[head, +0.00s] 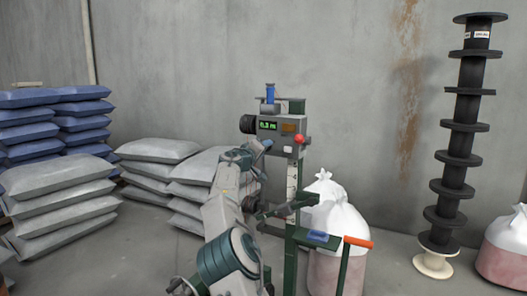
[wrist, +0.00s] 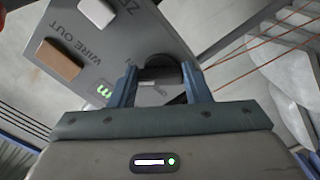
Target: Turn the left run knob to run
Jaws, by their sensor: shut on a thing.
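The grey machine (head: 283,137) stands on a post by the wall, with a green lit display (head: 268,125) and a red knob or button (head: 299,139). My arm reaches up to it from below, with my gripper (head: 262,148) at its lower left front; the knob is hidden there. In the wrist view the panel (wrist: 112,40) is tilted and upside down, with "WIRE OUT" and a brown block (wrist: 57,62). My gripper (wrist: 161,75) is shut on a dark round knob (wrist: 160,70), one blue finger on each side. Its pointer direction is unclear.
Grey sacks (head: 160,150) and blue sacks (head: 55,110) are stacked at left. White-topped bags (head: 335,225) stand right of the machine. A green frame with an orange handle (head: 358,242) is in front. A tall stack of black spools (head: 458,150) stands further right.

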